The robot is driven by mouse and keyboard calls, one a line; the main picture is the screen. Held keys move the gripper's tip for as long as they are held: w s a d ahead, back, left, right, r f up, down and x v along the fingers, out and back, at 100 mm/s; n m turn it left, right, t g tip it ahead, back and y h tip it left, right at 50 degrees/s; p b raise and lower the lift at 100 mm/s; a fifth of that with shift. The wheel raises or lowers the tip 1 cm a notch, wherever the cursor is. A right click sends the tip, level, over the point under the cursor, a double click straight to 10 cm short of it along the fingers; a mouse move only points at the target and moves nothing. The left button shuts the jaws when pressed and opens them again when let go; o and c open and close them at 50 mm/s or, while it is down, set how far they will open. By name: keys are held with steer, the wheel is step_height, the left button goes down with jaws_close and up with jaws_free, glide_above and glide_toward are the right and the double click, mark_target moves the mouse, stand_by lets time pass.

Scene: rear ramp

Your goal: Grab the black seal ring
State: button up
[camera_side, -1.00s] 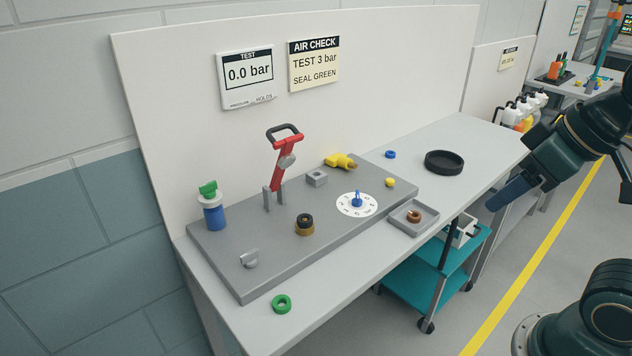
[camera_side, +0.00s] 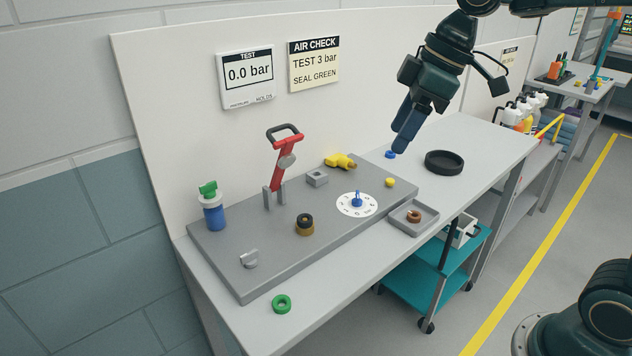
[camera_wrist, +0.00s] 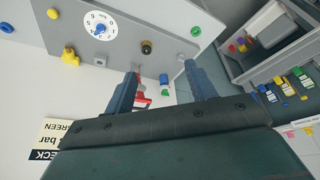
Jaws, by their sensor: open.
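A small black ring (camera_side: 305,217) sits on top of a brass fitting (camera_side: 305,230) on the grey plate, left of the numbered dial. The black ring also shows small in the wrist view (camera_wrist: 146,44), beyond and between my fingers. My gripper (camera_side: 403,142) is up and to the right, above the bench near the blue ring, well apart from the black ring. Its fingers stand apart in the wrist view (camera_wrist: 160,75), with nothing held between them.
A red lever (camera_side: 285,160) stands tall on the plate behind the black ring. A blue cylinder (camera_side: 214,217) with a green top is at left. A green ring (camera_side: 281,304) lies at the bench front. A black dish (camera_side: 444,162) and a grey tray (camera_side: 413,218) are at right.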

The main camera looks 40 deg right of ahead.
steer(key=w+f+n+g+y, duration=0.1)
steer(key=w+f+n, duration=0.4)
steer(key=w, duration=0.4)
steer(key=w+f+n+g+y, duration=0.1)
steer(key=w+f+n+g, duration=0.1)
steer(key=w+f+n, duration=0.3)
steer(key=w+f, duration=0.2)
steer(key=w, duration=0.2)
steer(key=shift+w+d, duration=0.35)
steer(key=shift+d, duration=0.05)
glide_toward(305, 218)
steer(key=shift+w+x, duration=0.1)
steer(key=shift+x, duration=0.55)
steer(key=shift+w+x, duration=0.15)
steer(key=shift+x, duration=0.45)
steer(key=shift+a, duration=0.1)
steer(key=shift+s+x, duration=0.15)
steer(key=shift+x, duration=1.1)
steer(key=shift+s+x, duration=0.1)
steer(key=shift+x, duration=1.2)
